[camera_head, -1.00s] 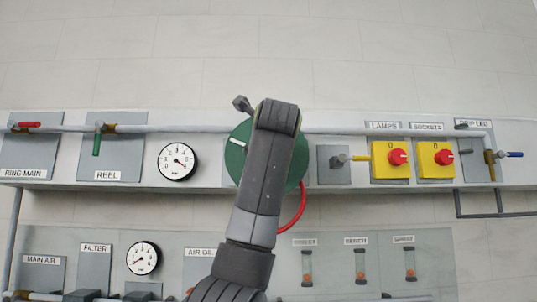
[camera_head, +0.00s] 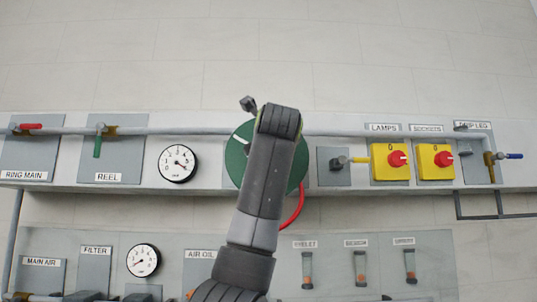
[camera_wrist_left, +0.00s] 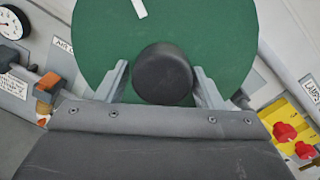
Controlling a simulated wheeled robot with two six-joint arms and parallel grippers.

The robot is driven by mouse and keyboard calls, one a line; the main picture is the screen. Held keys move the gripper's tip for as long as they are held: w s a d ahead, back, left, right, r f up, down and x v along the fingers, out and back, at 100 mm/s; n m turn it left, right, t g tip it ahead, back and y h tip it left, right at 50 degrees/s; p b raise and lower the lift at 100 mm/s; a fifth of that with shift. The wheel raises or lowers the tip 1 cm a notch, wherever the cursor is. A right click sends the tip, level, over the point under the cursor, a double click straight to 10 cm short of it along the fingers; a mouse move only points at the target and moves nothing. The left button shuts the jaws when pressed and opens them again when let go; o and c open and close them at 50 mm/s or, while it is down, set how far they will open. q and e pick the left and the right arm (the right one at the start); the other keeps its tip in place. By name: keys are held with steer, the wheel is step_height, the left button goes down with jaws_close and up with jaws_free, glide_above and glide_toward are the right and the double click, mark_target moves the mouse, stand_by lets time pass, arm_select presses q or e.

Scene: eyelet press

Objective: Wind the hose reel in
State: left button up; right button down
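The hose reel is a green disc (camera_head: 237,160) on the wall panel, with a white mark (camera_head: 240,141) at its upper left. A red hose (camera_head: 295,211) curves out below it. My left arm covers the reel's middle in the head view and hides my left gripper. In the left wrist view, the gripper (camera_wrist_left: 161,66) faces the green disc (camera_wrist_left: 100,40). A round black knob (camera_wrist_left: 163,75) stands between its two fingers. Narrow gaps seem to show on both sides of the knob; contact is hard to judge. My right gripper is not in view.
A grey pipe (camera_head: 350,133) runs along the panel. A green-handled valve (camera_head: 98,145) sits above the REEL label, with a gauge (camera_head: 178,163) beside it. Yellow switches (camera_head: 390,162) are at the right. Flow tubes (camera_head: 360,268) and another gauge (camera_head: 143,260) sit below.

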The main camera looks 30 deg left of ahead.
arm_select(q)
steer(key=shift+o, duration=0.7)
steer(key=shift+s+r, duration=0.1)
steer(key=shift+r, duration=0.1)
steer(key=b+v, duration=0.7)
steer(key=v, duration=1)
steer(key=shift+s, duration=0.2)
